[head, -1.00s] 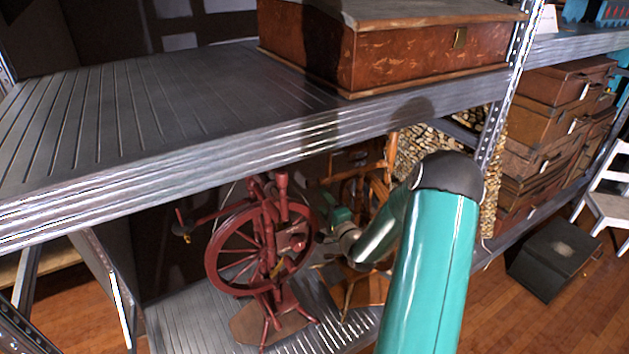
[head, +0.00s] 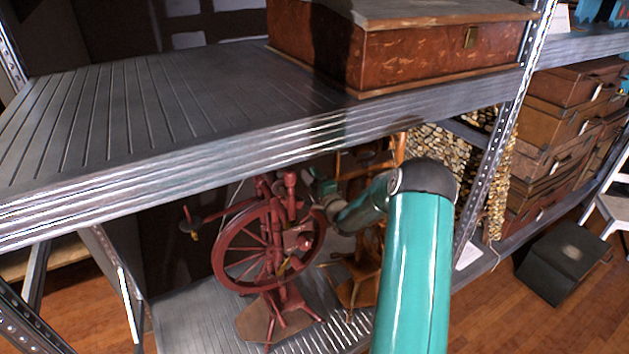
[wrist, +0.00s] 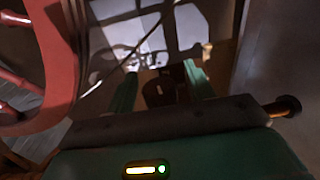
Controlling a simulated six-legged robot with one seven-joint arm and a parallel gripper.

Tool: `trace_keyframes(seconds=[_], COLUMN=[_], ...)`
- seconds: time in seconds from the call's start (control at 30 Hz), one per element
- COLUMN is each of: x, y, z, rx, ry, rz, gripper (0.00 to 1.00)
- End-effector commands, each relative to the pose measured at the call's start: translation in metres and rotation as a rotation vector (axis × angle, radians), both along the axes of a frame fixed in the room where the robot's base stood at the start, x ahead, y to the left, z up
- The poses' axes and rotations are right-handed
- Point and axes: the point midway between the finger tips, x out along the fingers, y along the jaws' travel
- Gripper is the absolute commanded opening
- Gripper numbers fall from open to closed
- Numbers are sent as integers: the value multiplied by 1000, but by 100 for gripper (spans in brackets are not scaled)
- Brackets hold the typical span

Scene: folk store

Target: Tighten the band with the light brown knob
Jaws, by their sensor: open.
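A dark red spinning wheel (head: 268,245) stands on the lower shelf in the head view. Its wheel rim (wrist: 60,60) fills the left side of the wrist view. My gripper (wrist: 160,80) is open, with its two green fingers apart and nothing seen held between them. In the head view my gripper (head: 318,183) is just right of the wheel's upper posts, under the upper shelf. A small light brown piece (wrist: 207,50) shows beyond the right finger in the wrist view; it may be the knob. I cannot make out the band.
The metal upper shelf (head: 130,130) lies above my gripper and carries a large brown box (head: 430,55). A lighter brown wooden spinning wheel (head: 362,265) stands right of the red one, close to my arm. A shelf upright (head: 505,125) stands to the right.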

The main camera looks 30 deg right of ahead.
Motion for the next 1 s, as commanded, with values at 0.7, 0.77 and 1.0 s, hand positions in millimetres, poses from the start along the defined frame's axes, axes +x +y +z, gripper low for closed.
trace_keyframes(seconds=[0.7,0.77,1.0], x=[8,8,7], y=[-1,-1,-1], z=[0,0,0], rx=[0,0,-8], ry=[-1,-4,-62], rz=[-1,-1,-1], gripper=[8,8,8])
